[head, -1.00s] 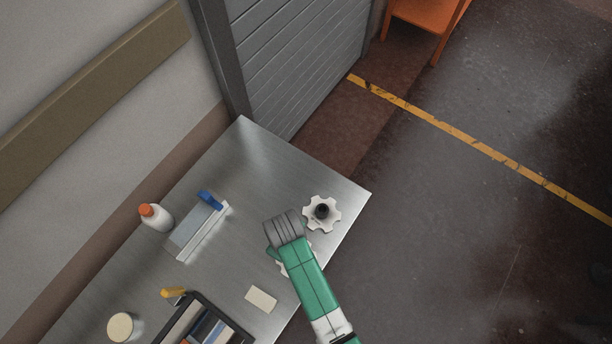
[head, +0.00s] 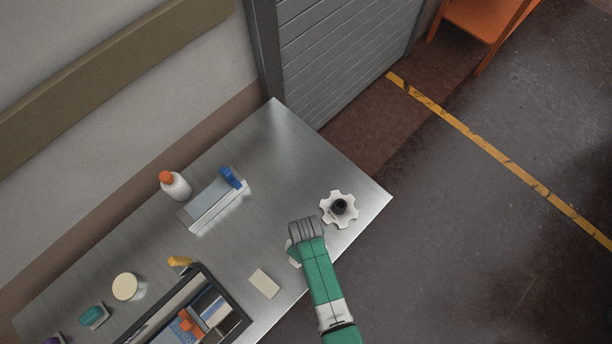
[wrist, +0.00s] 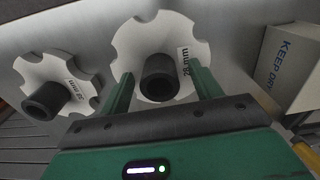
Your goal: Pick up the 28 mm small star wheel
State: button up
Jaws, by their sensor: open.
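The 28 mm star wheel (wrist: 150,38), white and scalloped with a black hub and a "28 mm" label, lies flat in the middle of the wrist view. In the head view only a white sliver of it (head: 292,253) shows beside my arm. My gripper (wrist: 161,74) is open and empty, with one green finger on each side of the black hub; I cannot tell whether they touch it. In the head view my gripper (head: 306,232) is over this wheel. A second similar star wheel (wrist: 52,72) lies to the left; its label is hard to read.
The second wheel also shows in the head view (head: 329,214), near the table corner. A box marked "KEEP DRY" (wrist: 290,65) stands at right in the wrist view.

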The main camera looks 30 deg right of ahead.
jog(key=c, duration=1.2)
